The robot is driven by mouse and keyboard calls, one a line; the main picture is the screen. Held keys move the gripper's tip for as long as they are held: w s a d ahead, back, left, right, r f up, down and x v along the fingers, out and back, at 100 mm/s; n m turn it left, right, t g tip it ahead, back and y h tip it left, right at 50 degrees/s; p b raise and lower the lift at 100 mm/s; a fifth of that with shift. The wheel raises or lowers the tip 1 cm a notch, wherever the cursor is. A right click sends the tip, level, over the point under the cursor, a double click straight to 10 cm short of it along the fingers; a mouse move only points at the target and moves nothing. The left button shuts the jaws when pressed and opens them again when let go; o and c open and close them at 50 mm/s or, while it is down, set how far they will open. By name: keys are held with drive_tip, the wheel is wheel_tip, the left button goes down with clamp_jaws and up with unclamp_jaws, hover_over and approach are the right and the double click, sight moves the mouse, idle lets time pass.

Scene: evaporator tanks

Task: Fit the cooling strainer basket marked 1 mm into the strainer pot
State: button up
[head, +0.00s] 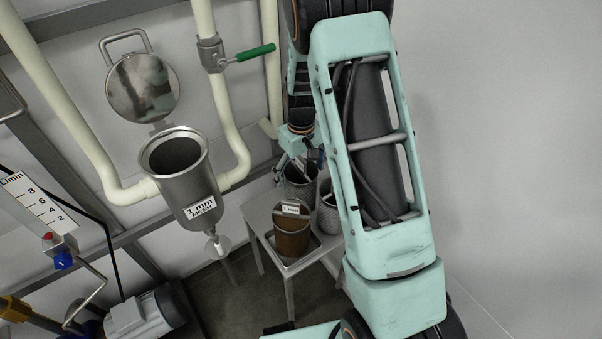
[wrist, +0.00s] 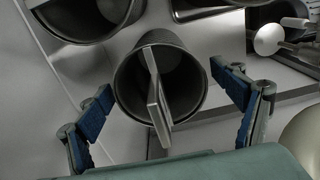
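The strainer pot (head: 187,188) is a steel cup on the pipework with a "1 mm MESH" label; its mouth looks open and dark. Its round lid (head: 142,88) stands raised behind it. My gripper (head: 303,158) is low over a grey mesh basket (head: 301,188) on the stand. In the wrist view my gripper (wrist: 163,83) is open, its blue-padded fingers apart on either side of the basket (wrist: 187,78) and its flat upright handle (wrist: 157,90); I see no contact. No size mark on this basket is readable.
A second grey basket (head: 328,216) and a brown basket (head: 292,240) with a small unreadable tag share the stand (head: 262,238), close beside the first. A pipe valve with a green lever (head: 256,53) is between pot and arm. A motor (head: 140,317) is at lower left.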

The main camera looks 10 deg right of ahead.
sight(301, 157)
wheel_tip(301, 157, up, 11)
drive_tip(key=shift+r+p, duration=0.2)
drive_tip(key=shift+p, duration=0.75)
drive_tip(key=shift+o, duration=0.6)
drive_tip(key=shift+r, duration=0.35)
drive_tip(key=shift+s+d+f+t+y+b, duration=0.2)
drive_tip(key=shift+f+t+b, duration=0.1)
drive_tip(key=shift+f+b, duration=0.2)
drive_tip(key=shift+s+d+f+t+y+b, duration=0.1)
drive_tip(key=shift+d+f+t+y+b, duration=0.15)
drive_tip(key=shift+f+b, duration=0.2)
drive_tip(key=shift+s+a+f+t+b, duration=0.15)
drive_tip(key=shift+f+t+b, duration=0.3)
drive_tip(key=shift+t+b, duration=0.4)
drive_tip(key=b+x, duration=0.1)
drive_tip(key=x, duration=0.4)
drive_tip(key=b+x, duration=0.1)
drive_tip(key=x, duration=0.4)
drive_tip(key=shift+a+f, duration=0.25)
drive_tip(key=shift+f, duration=0.15)
drive_tip(key=shift+c, duration=0.2)
